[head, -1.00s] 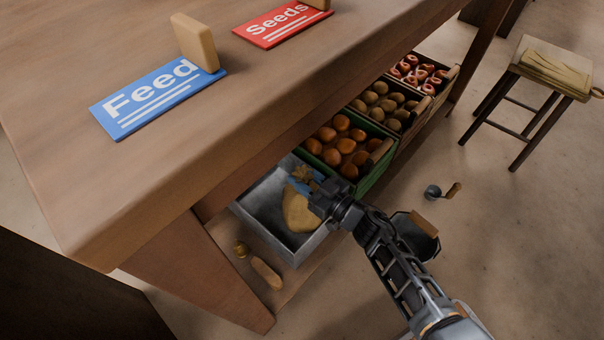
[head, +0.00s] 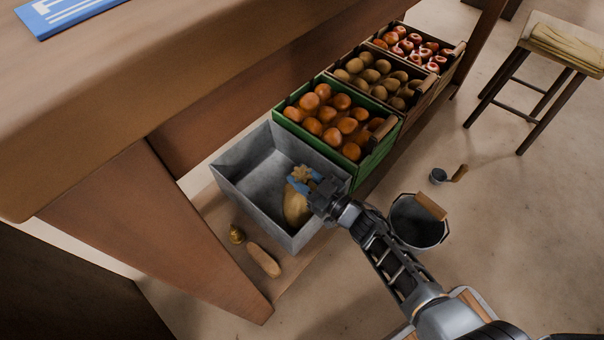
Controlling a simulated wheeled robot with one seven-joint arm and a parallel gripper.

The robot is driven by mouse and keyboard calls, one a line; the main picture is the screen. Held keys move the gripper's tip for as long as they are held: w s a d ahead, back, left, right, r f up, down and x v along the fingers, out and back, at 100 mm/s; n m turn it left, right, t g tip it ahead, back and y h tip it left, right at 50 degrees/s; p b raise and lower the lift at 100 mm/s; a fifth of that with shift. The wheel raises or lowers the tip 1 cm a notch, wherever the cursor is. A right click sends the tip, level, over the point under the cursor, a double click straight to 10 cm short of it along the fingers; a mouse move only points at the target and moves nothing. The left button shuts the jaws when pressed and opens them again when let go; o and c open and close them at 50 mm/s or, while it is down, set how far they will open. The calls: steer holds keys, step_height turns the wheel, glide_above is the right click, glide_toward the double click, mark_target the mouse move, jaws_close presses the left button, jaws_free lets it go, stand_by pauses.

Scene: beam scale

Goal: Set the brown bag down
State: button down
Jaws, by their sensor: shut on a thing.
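The brown bag (head: 296,208) is a small tan sack with a gathered top. It is inside the grey metal bin (head: 238,168), toward its right side, under the table. My gripper (head: 303,183) is shut on the bag just below its gathered top, reaching in over the bin's right wall. The bag hangs roughly upright. I cannot tell whether its underside touches the bin floor.
A green crate of oranges (head: 310,133) stands right behind the bin, with more produce crates (head: 362,88) beyond. A stool (head: 550,60) stands farther off. A wooden table (head: 130,90) overhangs at left.

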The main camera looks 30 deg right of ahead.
steer(key=shift+w+r, duration=0.15)
steer(key=c, duration=1.2)
jaws_free()
steer(key=shift+f, duration=0.25)
steer(key=o, duration=0.5)
steer(key=shift+r, duration=0.3)
steer(key=p+v, duration=0.3)
steer(key=v, duration=0.9)
steer(key=shift+f+p, duration=0.1)
steer(key=shift+p, duration=0.25)
steer(key=shift+s, duration=0.25)
